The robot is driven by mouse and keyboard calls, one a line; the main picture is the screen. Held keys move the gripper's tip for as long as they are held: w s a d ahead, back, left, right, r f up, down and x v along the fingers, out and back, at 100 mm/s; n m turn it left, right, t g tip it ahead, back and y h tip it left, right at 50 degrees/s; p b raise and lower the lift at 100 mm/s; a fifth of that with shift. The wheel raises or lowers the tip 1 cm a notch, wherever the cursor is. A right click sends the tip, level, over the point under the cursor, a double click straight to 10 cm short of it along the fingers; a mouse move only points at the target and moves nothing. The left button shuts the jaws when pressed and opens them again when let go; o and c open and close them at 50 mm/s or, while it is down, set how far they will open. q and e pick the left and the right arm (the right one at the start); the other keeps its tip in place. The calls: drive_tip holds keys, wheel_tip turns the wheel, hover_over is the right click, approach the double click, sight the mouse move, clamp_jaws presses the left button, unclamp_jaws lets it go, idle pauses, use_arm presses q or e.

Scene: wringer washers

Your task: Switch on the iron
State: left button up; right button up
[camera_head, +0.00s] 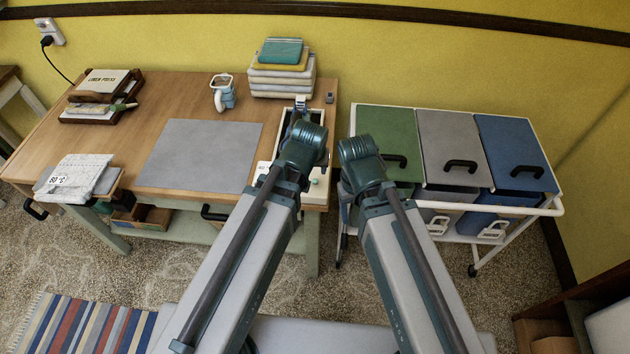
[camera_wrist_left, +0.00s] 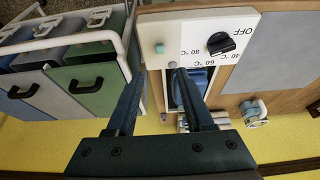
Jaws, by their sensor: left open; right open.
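A white control panel (camera_wrist_left: 200,40) stands at the table's right end, marked OFF, 40, 60 and 80 °C. It carries a black knob (camera_wrist_left: 222,42) and a pale green button (camera_wrist_left: 160,48). Behind it is a blue part in a recess. In the head view the panel (camera_head: 317,189) is partly hidden by my left arm. I cannot tell which item is the iron; a blue-and-white appliance (camera_head: 223,95) stands at the table's back. My left gripper (camera_wrist_left: 156,70) is open and empty, its fingertips over the panel near the button. My right gripper (camera_head: 350,185) is right of the table, its fingers mostly hidden.
A grey mat (camera_head: 200,155) lies mid-table. Folded cloths (camera_head: 282,75) are stacked at the back, newspaper-like cloth (camera_head: 78,177) at the front left. A trolley (camera_head: 545,208) with green, grey and blue lidded bins stands right of the table. A plug sits in the wall socket (camera_head: 50,32).

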sight(315, 180)
use_arm(q)
drive_tip(key=b+x, duration=1.1)
drive_tip(key=x, duration=0.1)
drive_tip(key=shift+w+f, duration=0.1)
drive_tip(key=shift+f, duration=0.25)
clamp_jaws()
